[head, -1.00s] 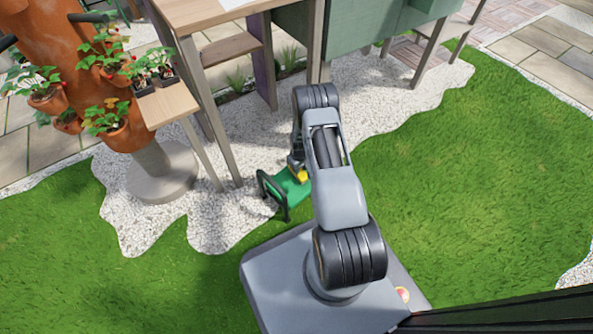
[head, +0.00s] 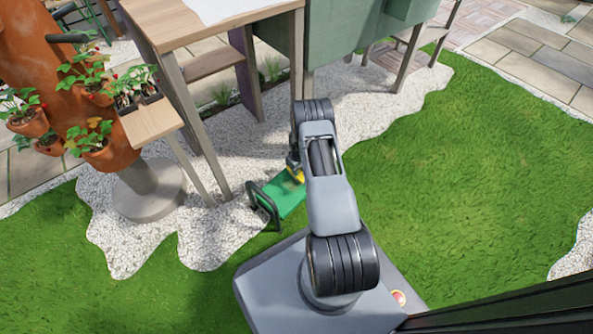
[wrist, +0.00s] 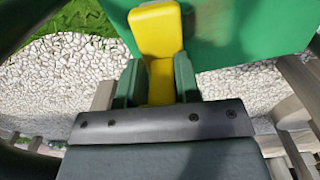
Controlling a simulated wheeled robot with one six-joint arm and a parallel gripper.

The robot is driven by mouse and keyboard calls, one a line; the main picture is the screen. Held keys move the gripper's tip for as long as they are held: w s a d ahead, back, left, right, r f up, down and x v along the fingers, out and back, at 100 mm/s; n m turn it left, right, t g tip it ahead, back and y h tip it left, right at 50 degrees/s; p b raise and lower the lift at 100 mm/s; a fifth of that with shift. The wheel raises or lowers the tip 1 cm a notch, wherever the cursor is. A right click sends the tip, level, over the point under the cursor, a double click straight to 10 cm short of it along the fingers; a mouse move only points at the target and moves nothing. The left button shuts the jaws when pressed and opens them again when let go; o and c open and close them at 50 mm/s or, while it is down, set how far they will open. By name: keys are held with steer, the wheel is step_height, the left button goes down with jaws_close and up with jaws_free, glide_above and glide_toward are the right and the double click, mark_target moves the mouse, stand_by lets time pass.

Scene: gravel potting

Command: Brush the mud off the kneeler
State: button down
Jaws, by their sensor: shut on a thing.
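The kneeler (head: 284,205) is green with dark handle frames and stands on the gravel just beyond my base in the head view. Its green surface (wrist: 235,30) fills the upper right of the wrist view.
A wooden potting table (head: 165,25) stands close behind the kneeler, its legs on the gravel (head: 215,235). A terracotta planter (head: 75,95) with strawberry plants and a small wooden shelf (head: 150,123) are at the left. Open grass (head: 460,180) lies to the right.

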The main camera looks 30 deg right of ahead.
steer(key=shift+w, duration=0.45)
steer(key=shift+w+a, duration=0.15)
steer(key=shift+a, duration=0.1)
steer(key=shift+s+a+f+p, duration=0.1)
steer(key=shift+s+a+p, duration=0.1)
steer(key=shift+a, duration=0.45)
steer(key=shift+s+a+p, duration=0.2)
steer(key=shift+a, duration=0.45)
steer(key=shift+s+a+f+p, duration=0.1)
steer(key=shift+s+a+p, duration=0.1)
steer(key=shift+a, duration=0.45)
steer(key=shift+s+a+r+p, duration=0.1)
steer(key=shift+s+a+p, duration=0.25)
steer(key=shift+a, duration=0.8)
steer(key=shift+s+a+r+p, duration=0.1)
steer(key=shift+s+a+p, duration=0.2)
steer(key=shift+a, duration=0.9)
steer(key=shift+s+a+r+p, duration=0.1)
steer(key=shift+s+a+p, duration=0.25)
steer(key=shift+a, duration=0.8)
step_height(320, 180, up, 6)
steer(key=p, duration=0.4)
steer(key=shift+r+p, duration=1.15)
steer(key=shift+r, duration=0.35)
steer(key=shift+w, duration=0.1)
